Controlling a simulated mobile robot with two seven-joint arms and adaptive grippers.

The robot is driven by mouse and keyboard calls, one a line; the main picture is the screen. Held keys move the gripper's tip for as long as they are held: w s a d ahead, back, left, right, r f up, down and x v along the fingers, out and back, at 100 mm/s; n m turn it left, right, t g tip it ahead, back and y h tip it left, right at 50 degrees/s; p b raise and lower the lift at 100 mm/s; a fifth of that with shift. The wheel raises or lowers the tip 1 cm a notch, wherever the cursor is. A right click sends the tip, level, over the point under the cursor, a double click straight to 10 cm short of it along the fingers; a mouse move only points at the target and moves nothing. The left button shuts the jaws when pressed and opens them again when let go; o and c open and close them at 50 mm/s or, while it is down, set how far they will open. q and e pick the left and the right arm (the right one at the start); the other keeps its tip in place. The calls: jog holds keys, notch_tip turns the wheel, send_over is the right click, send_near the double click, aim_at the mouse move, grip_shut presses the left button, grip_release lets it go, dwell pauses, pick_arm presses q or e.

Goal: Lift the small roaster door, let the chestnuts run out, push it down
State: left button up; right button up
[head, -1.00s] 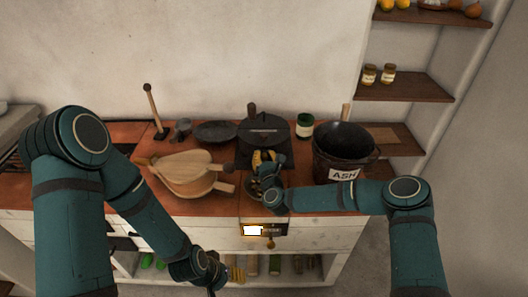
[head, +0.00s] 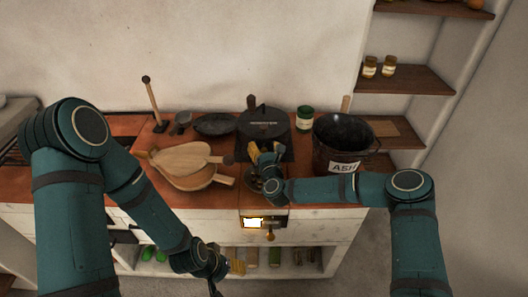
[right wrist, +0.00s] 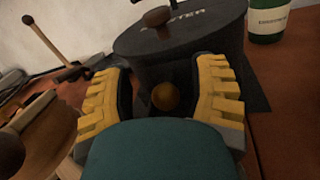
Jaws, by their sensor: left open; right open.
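The roaster (head: 264,124) is a dark drum with a lid and a top knob, standing on a dark plate at the back of the counter. In the right wrist view its lettered body (right wrist: 180,45) fills the top. A small round brown knob (right wrist: 165,96) shows on its front, between the fingers. My right gripper (head: 264,154), with yellow fingers, is open in front of the roaster. In the right wrist view the fingers (right wrist: 165,92) stand either side of the knob, with gaps. I cannot make out the chestnuts.
A dark ash bucket (head: 343,150) stands right of the roaster, with a green jar (head: 304,118) behind. Wooden bellows (head: 185,165) and a dark pan (head: 214,124) lie left.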

aim_at(264, 148)
notch_tip(264, 148, up, 8)
jog(key=shift+f, duration=0.1)
jog(key=shift+s, duration=0.1)
dwell(0.5)
